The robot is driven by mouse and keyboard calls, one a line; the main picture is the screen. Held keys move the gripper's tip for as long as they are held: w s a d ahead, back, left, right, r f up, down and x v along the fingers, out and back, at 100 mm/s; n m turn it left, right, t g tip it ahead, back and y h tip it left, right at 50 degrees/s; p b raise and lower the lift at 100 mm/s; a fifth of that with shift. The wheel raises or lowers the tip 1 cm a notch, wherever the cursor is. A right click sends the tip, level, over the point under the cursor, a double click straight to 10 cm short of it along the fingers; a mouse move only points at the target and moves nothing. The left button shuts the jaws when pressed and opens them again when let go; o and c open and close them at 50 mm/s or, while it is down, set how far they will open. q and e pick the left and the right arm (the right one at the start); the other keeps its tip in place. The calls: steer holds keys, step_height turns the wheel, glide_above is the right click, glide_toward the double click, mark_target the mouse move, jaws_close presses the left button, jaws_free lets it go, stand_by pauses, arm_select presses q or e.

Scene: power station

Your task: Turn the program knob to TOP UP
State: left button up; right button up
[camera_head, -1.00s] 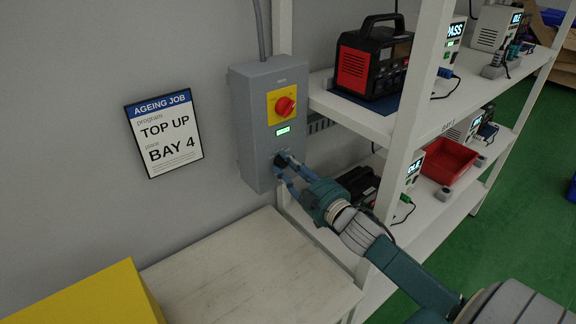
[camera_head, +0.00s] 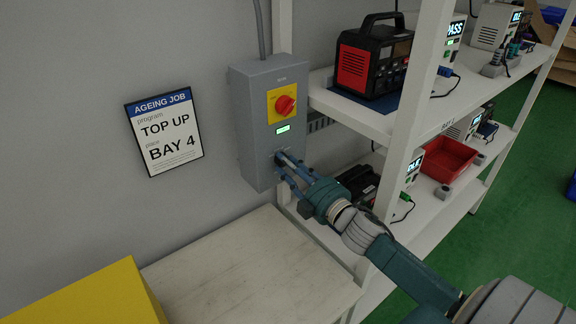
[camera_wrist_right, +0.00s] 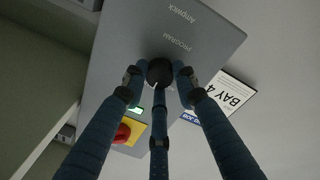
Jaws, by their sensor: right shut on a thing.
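The black program knob (camera_wrist_right: 159,71) sits low on the front of the grey wall box (camera_head: 262,150), beside a label reading PROGRAM in the right wrist view. My right gripper (camera_head: 281,161) is shut on the knob, with its blue fingers around it. In the right wrist view, the fingertips (camera_wrist_right: 160,74) touch the knob's sides and a short white pointer line shows on its face. The position marks around the knob are too dim or hidden to read. A lit green display (camera_head: 283,129) is above the knob. My left gripper is not in view.
A red rotary switch (camera_head: 285,105) on a yellow plate is above the display. A wall sign (camera_head: 164,131) reads AGEING JOB, program TOP UP, place BAY 4. A pale bench (camera_head: 250,265) is below. A white shelf rack (camera_head: 405,125) with equipment stands right of the box.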

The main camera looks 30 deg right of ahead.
steer(key=shift+f, duration=0.25)
steer(key=o, duration=1.1)
steer(key=shift+d+r, duration=0.1)
steer(key=shift+o, duration=0.2)
steer(key=s, duration=1.2)
steer(key=shift+d+f, duration=0.25)
steer(key=shift+f, duration=0.05)
